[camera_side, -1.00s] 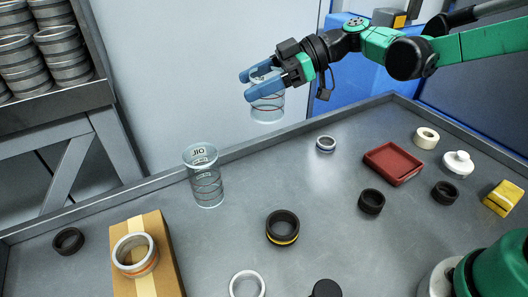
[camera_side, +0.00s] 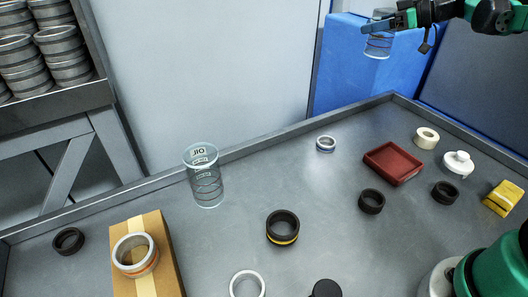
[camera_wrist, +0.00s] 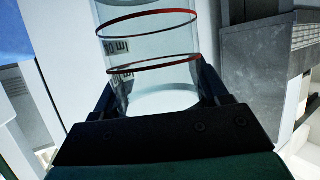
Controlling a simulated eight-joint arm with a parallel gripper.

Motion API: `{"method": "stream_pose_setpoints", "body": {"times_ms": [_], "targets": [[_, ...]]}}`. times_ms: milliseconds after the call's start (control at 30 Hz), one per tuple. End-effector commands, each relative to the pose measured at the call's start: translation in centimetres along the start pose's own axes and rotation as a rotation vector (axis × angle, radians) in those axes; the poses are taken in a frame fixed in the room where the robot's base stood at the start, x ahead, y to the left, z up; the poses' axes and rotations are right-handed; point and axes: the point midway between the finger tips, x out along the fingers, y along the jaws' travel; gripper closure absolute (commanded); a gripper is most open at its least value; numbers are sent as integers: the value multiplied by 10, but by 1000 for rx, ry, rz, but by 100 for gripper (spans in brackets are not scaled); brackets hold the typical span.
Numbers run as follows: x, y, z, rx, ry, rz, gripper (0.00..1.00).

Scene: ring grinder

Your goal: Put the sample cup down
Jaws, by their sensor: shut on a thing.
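The sample cup (camera_side: 379,46) is a clear cup held high at the top right of the side view, in front of the blue block and above the table's back edge. In the wrist view the cup (camera_wrist: 150,75) shows red rings and dark printed marks, and it sits between the two fingers. My gripper (camera_side: 380,24) is shut on the cup. In the wrist view its fingers flank the cup on both sides. A second clear container (camera_side: 206,180), marked JIO, stands upright on the table at the left centre.
The grey table (camera_side: 330,220) has a raised rim. On it are a red tray (camera_side: 393,163), a cardboard box (camera_side: 165,265) bearing a ring (camera_side: 135,255), a black-and-yellow ring (camera_side: 283,228), a yellow block (camera_side: 502,198) and several loose rings. The table's middle has bare patches.

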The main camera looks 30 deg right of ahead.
Motion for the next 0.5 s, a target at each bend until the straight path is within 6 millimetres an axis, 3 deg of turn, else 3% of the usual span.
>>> {"method": "stream_pose_setpoints", "body": {"times_ms": [100,233,367,500], "targets": [[-24,26,10,29,0,71,83],[-35,38,18,43,0,106,83],[-30,40,36,46,0,112,83],[-15,40,72,45,0,111,83]]}}
